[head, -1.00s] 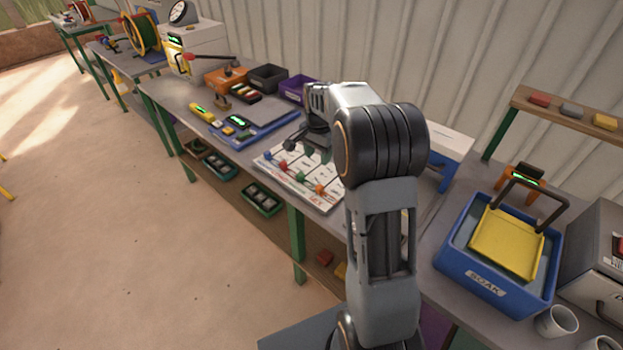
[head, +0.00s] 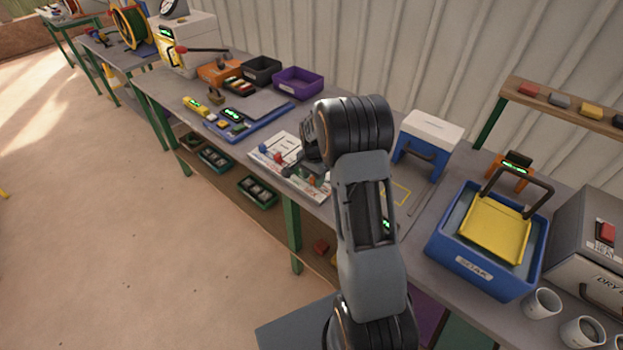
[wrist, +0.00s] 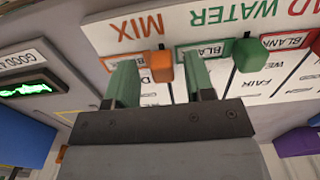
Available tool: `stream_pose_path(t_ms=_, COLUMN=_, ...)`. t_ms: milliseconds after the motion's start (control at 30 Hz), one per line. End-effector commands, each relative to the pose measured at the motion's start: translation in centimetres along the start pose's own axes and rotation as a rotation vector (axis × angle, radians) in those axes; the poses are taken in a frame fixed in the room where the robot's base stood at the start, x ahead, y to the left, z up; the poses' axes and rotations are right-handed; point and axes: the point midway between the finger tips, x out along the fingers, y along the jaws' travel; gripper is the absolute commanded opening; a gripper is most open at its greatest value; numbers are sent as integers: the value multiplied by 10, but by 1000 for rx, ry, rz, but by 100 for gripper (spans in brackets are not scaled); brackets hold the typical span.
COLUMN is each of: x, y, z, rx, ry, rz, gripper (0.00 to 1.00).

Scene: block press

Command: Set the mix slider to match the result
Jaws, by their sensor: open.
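The slider board (head: 305,190) is a white panel on the bench with coloured knobs. In the wrist view it appears upside down, with the MIX heading in orange. The orange mix knob (wrist: 161,66) sits below that heading in the picture, beside a BLANK label. My gripper (wrist: 160,58) is open, its two green-grey fingers on either side of the orange knob in the picture. I cannot tell whether they touch it. The green WATER knob (wrist: 247,54) is just right of the right finger. My arm hides part of the board in the head view.
A small green-lit display (wrist: 25,89) with a label starting GOOD stands left of the board in the wrist view. In the head view, the blue SOAK tub (head: 440,246) is right of my arm. A blue stand with a white top (head: 432,127) is behind.

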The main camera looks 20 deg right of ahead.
Motion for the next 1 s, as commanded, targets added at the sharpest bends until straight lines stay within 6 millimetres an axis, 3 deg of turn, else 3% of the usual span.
stream_pose_path(t_ms=500, x=12, y=0, z=1, rx=-2, ry=0, rz=0, gripper=48)
stream_pose_path(t_ms=1000, x=11, y=1, z=0, rx=-1, ry=-1, rz=2, gripper=0)
